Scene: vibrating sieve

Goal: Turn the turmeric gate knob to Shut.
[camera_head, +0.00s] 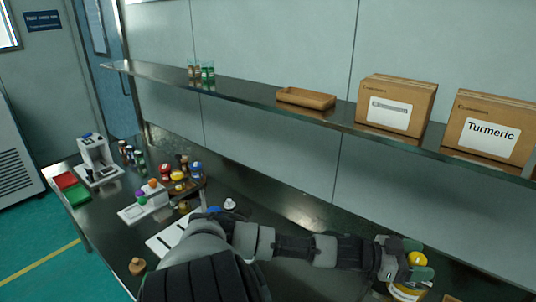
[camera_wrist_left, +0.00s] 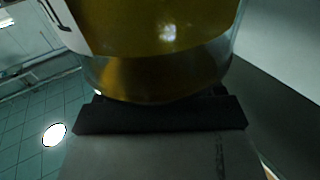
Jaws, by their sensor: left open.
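My left gripper (camera_head: 418,259) is at the lower right in the head view, with its fingers open on either side of a yellow round part (camera_head: 417,258). Whether they touch it I cannot tell. A clear container with yellow contents and a pale label (camera_head: 405,292) stands just below the gripper. In the left wrist view a clear container with yellow contents (camera_wrist_left: 160,35) fills the top, very close beyond the dark finger pad (camera_wrist_left: 160,114). I cannot make out the gate knob's pointer or any Shut mark. My right gripper is not in view.
A shelf (camera_head: 250,100) above the bench carries a box marked Turmeric (camera_head: 490,130), another box (camera_head: 397,103) and a brown tray (camera_head: 306,97). A white device (camera_head: 97,160) and several small coloured-lid jars (camera_head: 180,176) stand at the bench's left. My arm covers the middle.

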